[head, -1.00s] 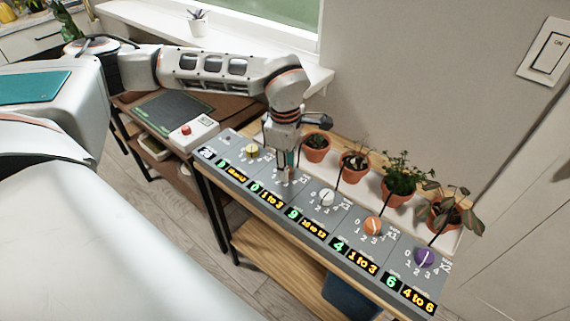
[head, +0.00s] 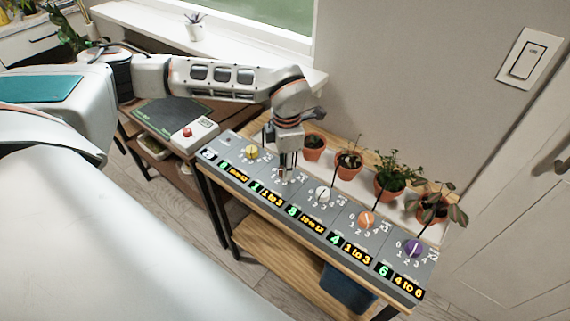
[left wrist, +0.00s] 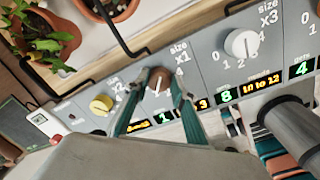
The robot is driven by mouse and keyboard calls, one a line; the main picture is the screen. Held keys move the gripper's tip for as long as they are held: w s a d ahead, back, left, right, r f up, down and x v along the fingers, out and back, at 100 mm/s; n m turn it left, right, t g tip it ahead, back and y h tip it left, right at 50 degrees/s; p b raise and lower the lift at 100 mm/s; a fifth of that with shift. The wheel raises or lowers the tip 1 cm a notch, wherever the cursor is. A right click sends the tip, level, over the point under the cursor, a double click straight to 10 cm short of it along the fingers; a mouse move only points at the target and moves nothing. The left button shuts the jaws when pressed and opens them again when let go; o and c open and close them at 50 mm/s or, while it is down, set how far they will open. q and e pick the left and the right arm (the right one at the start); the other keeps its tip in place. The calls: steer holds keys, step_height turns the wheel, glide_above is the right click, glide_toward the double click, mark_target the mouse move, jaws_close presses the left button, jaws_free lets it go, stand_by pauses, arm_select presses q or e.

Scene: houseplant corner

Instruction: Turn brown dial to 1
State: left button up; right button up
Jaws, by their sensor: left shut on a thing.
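The brown dial (left wrist: 158,80) shows in the left wrist view between the two teal fingers of my left gripper (left wrist: 156,92). The gripper is shut on it, and a white pointer line shows on its face. In the head view my left gripper (head: 285,166) comes down on the second dial from the left on the grey panel (head: 303,203) and mostly hides it. The green display (left wrist: 163,117) below the brown dial reads 1 in the left wrist view. The range beside it is partly covered by a finger. My right gripper is not in view.
A yellow dial (head: 252,152) is to the left; white (head: 322,194), orange (head: 366,219) and purple (head: 414,248) dials are to the right. Potted plants (head: 392,180) stand behind the panel. Thin black rods rise near the pots. A side table with a red button (head: 187,132) is at left.

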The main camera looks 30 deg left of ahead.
arm_select(q)
steer(key=shift+s, duration=0.1)
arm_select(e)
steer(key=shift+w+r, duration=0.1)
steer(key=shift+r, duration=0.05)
arm_select(q)
steer(key=o, duration=1.1)
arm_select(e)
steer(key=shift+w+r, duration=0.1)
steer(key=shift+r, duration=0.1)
arm_select(q)
steer(key=shift+r, duration=0.1)
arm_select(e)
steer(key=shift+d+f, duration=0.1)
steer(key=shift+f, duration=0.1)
arm_select(q)
steer(key=r, duration=1.1)
steer(key=shift+s+d+r, duration=0.2)
steer(key=shift+d+r, duration=0.1)
steer(key=shift+r, duration=0.05)
